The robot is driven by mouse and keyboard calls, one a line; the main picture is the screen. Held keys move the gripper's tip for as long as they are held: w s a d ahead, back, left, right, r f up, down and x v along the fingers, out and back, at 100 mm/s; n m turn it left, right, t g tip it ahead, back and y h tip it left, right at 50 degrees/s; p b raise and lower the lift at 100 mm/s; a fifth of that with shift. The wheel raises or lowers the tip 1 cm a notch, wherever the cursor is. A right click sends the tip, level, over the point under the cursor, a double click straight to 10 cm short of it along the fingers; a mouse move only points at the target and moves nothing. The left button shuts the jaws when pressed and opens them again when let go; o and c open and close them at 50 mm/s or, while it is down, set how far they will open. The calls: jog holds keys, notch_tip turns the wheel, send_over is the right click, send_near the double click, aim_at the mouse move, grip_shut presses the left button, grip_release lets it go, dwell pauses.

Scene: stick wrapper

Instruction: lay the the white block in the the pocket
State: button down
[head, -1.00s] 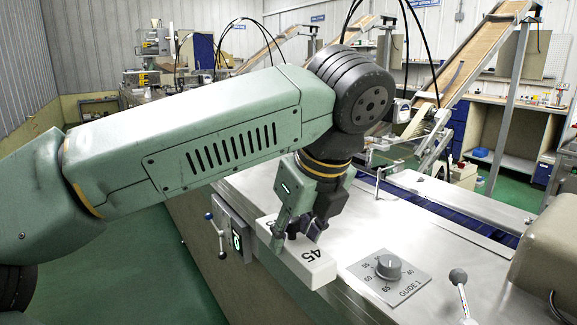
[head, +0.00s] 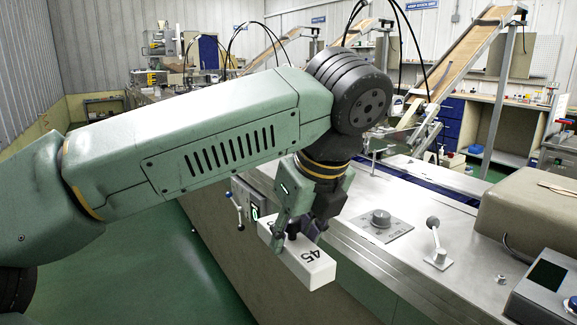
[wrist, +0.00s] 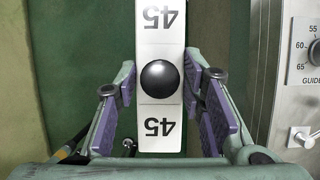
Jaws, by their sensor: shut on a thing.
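The white block (head: 308,264) is a long bar marked 45. In the head view it hangs from my gripper (head: 294,226), in front of the machine's near edge. In the wrist view the block (wrist: 157,48) runs up the picture, with a 45 at each end and a round black knob (wrist: 160,79) on top. My gripper (wrist: 161,92) is shut on the block, its purple pads on either side. Below the block in the wrist view is green floor. I cannot make out the pocket in either view.
The steel machine top (head: 350,205) lies right of the block and carries a dial plate (head: 381,221), a lever (head: 436,246) and a beige housing (head: 535,215). A side panel with a lever (head: 240,200) is behind my gripper. Open green floor (head: 165,265) lies left.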

jog(key=w+a+f+m+g+h, duration=0.15)
jog(key=w+f+m+h, duration=0.35)
jog(key=f+m, duration=0.8)
jog(key=w+f+m+g+h, duration=0.25)
jog(key=w+f+m, duration=0.45)
jog(key=f+m, duration=0.55)
jog(key=s+f+m+g+y, duration=0.2)
jog(key=f+m, duration=0.6)
jog(key=f, duration=1.1)
jog(key=s+f+m+g+y, duration=0.2)
jog(key=s+f+m, duration=0.3)
jog(key=f, duration=1.4)
jog(key=m+y, duration=0.1)
jog(key=m, duration=0.3)
jog(key=shift+s+d, duration=0.25)
jog(key=shift+d, duration=0.05)
